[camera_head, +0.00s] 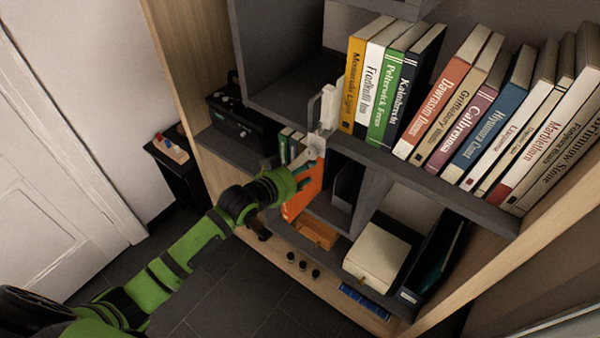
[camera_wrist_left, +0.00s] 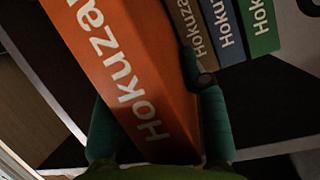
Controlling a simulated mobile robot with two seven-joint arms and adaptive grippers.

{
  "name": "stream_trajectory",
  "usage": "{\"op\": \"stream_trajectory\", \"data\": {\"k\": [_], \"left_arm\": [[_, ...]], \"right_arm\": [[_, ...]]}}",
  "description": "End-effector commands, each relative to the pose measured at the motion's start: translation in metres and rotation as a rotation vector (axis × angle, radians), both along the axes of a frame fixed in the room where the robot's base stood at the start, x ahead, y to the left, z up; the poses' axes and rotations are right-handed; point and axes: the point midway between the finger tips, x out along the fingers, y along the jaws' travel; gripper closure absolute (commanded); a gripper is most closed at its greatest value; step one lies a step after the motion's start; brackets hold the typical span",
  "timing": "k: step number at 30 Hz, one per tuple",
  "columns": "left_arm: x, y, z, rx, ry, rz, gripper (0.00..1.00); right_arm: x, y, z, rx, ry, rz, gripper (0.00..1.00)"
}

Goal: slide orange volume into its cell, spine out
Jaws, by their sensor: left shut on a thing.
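My left gripper (camera_head: 298,182) is shut on the orange volume (camera_head: 304,198) in front of the middle row of cells. In the left wrist view the orange volume (camera_wrist_left: 125,65) shows its lettered spine, "Hokuza…", between the green fingers (camera_wrist_left: 152,120). Brown (camera_wrist_left: 192,32), blue (camera_wrist_left: 222,28) and green (camera_wrist_left: 258,22) volumes with similar lettering stand to its right. In the head view a few small volumes (camera_head: 287,146) show in the cell behind my gripper. How far the orange volume reaches into the cell cannot be told. My right gripper is out of view.
The dark shelf (camera_head: 430,182) above carries several upright and leaning books. A white bookend-like object (camera_head: 328,108) stands at its left end. Below are a cream box (camera_head: 377,256) and an orange-brown box (camera_head: 314,233). A black case (camera_head: 236,120) sits left. The floor (camera_head: 235,300) is clear.

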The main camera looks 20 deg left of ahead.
Motion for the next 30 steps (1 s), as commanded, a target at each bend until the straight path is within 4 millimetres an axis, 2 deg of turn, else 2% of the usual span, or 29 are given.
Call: {"op": "stream_trajectory", "data": {"k": [28,29,30], "left_arm": [[0.023,-0.009,0.003,-0.003,-0.007,0.0,1.0],[0.022,-0.009,0.003,-0.003,-0.007,0.0,0.5],[0.022,-0.009,0.003,-0.003,-0.007,0.0,0.34]], "right_arm": [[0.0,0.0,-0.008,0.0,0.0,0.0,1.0],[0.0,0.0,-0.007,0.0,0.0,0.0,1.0],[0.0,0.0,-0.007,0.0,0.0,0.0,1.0]]}}
